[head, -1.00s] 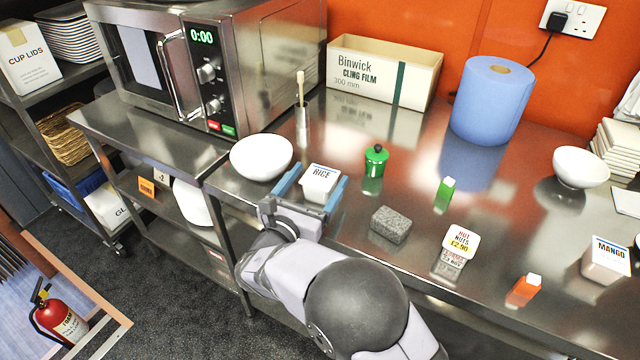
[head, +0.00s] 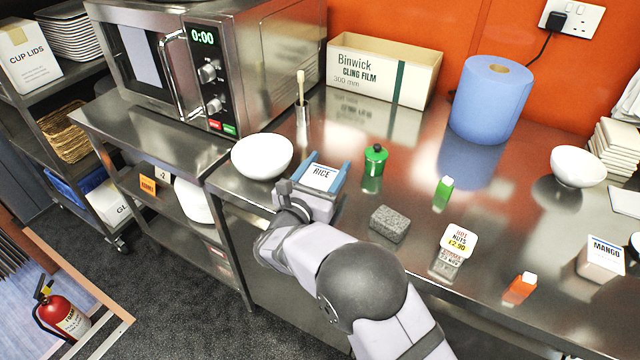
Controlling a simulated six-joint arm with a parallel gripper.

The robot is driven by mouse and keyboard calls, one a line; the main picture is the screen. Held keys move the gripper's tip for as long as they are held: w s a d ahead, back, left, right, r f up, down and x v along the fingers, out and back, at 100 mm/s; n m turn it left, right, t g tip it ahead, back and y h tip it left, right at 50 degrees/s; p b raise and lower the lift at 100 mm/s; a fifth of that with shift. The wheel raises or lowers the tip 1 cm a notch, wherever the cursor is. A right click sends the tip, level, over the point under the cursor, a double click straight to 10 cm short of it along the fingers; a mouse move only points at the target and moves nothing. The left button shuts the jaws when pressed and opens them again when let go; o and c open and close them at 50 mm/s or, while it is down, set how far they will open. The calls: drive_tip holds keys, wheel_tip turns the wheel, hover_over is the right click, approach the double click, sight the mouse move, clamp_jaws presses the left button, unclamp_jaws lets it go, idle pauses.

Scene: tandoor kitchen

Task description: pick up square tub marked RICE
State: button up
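The square tub marked RICE (head: 319,178) has a white lid with a blue edge on its label and sits near the counter's front edge, right of a white bowl. My gripper (head: 327,172) is at the tub, with one blue finger close along each side of it. The fingers look closed on the tub, with no clear gap. The tub's lower body is hidden behind my gripper, so I cannot tell whether its base touches the counter.
A white bowl (head: 262,156) stands close on the left. A green jar (head: 375,160), a grey block (head: 389,224) and a HOT NUTS tub (head: 459,242) stand to the right. A brush holder (head: 302,113) and a microwave (head: 205,65) are behind. Bare counter (head: 520,225) lies further right.

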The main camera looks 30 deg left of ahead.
drive_tip(key=shift+r, duration=0.1)
wheel_tip(320, 180, up, 10)
drive_tip(key=b, duration=0.1)
idle(0.6)
